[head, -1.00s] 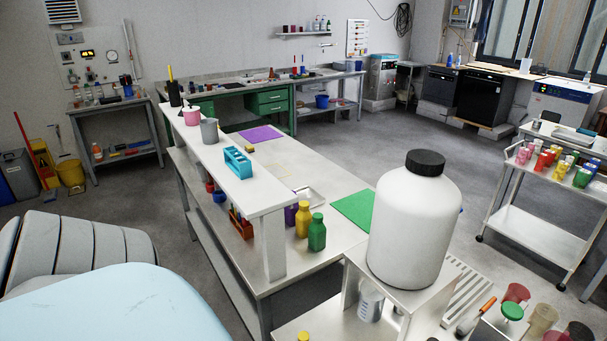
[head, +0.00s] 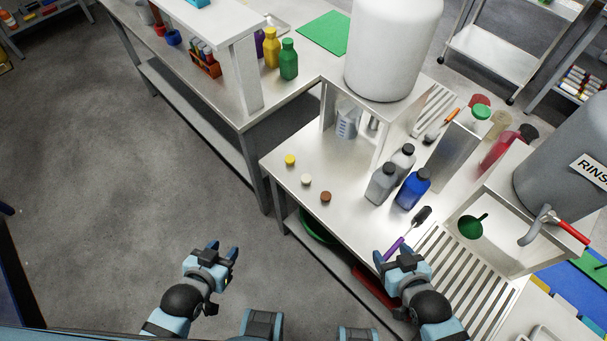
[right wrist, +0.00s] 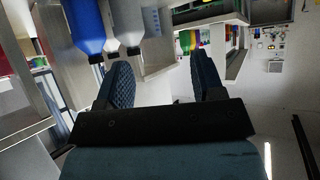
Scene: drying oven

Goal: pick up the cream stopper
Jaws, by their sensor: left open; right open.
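The cream stopper (head: 306,180) lies on the near left part of the metal bench in the head view. It sits between a yellow stopper (head: 290,160) and a brown stopper (head: 326,196). My left gripper (head: 222,250) is open and empty, out over the floor, left of and nearer than the stoppers. My right gripper (head: 403,247) is open and empty at the bench's front edge, right of the stoppers. The right wrist view shows its two open fingers (right wrist: 165,85) with nothing between them. I cannot make out the cream stopper in that view.
Two grey bottles (head: 381,184) and a blue bottle (head: 413,189) stand right of the stoppers. A brush with a purple handle (head: 394,248) lies near my right gripper. A raised shelf (head: 352,100) carries a large white container (head: 391,50). The bench around the stoppers is clear.

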